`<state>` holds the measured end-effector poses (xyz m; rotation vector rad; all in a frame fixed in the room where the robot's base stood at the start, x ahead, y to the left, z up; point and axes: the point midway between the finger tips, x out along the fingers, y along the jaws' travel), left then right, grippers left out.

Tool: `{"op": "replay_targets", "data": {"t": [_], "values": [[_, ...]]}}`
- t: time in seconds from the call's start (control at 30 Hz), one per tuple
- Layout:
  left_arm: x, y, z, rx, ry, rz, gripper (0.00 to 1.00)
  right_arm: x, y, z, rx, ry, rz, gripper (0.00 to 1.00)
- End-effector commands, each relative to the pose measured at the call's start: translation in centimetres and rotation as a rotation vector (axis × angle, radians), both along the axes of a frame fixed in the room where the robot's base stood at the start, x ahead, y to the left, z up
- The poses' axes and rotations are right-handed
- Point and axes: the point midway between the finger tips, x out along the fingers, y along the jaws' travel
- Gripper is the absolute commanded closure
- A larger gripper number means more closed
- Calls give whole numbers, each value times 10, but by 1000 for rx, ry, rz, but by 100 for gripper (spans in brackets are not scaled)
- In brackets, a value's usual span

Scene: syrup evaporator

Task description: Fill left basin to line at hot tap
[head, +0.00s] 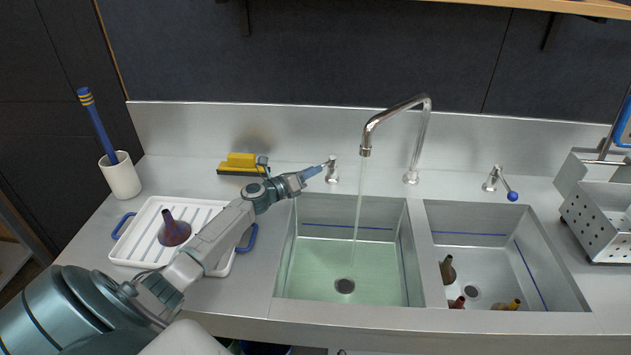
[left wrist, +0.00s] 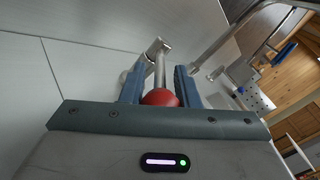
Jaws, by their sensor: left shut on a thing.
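The left basin (head: 347,215) holds pale green water (head: 325,265), with the drain visible through it. A blue line (head: 347,226) runs along its walls above the water surface. A thin stream (head: 357,205) falls into it from the chrome spout (head: 366,140). My left gripper (head: 318,170) is at the hot tap (head: 332,175) behind the basin's left side. In the left wrist view, my left gripper (left wrist: 160,88) is shut on the tap's red knob (left wrist: 160,97), which shows between the blue fingers. My right gripper is out of view.
The right basin (head: 465,215) holds several bottle-like pieces. A blue-knobbed tap (head: 512,196) stands behind it. A white tray (head: 150,222) with a dark red funnel-shaped piece (head: 173,230) lies at left, under my arm. A perforated rack (head: 600,225) is at right.

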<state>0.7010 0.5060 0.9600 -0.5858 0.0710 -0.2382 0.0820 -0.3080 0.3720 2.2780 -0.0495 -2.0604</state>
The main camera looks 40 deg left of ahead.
Motion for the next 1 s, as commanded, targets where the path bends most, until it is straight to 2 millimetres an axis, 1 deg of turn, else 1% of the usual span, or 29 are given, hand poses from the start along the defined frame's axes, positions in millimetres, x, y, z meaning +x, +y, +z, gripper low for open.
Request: {"op": "replay_targets", "data": {"t": [0.03, 0.3, 0.5, 0.9, 0.93, 1.0], "values": [[1, 4, -3, 2, -2, -27, 100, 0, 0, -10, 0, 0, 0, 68], [1, 4, -1, 0, -1, -142, 100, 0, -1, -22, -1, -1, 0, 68], [1, 5, 0, 0, 0, -173, 100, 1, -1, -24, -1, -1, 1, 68], [1, 4, 1, 0, 0, -178, 100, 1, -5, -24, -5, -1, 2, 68], [1, 4, 1, 0, 0, -178, 68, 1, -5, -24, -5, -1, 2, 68], [1, 4, 1, 0, 0, -178, 54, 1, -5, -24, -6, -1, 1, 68]]}}
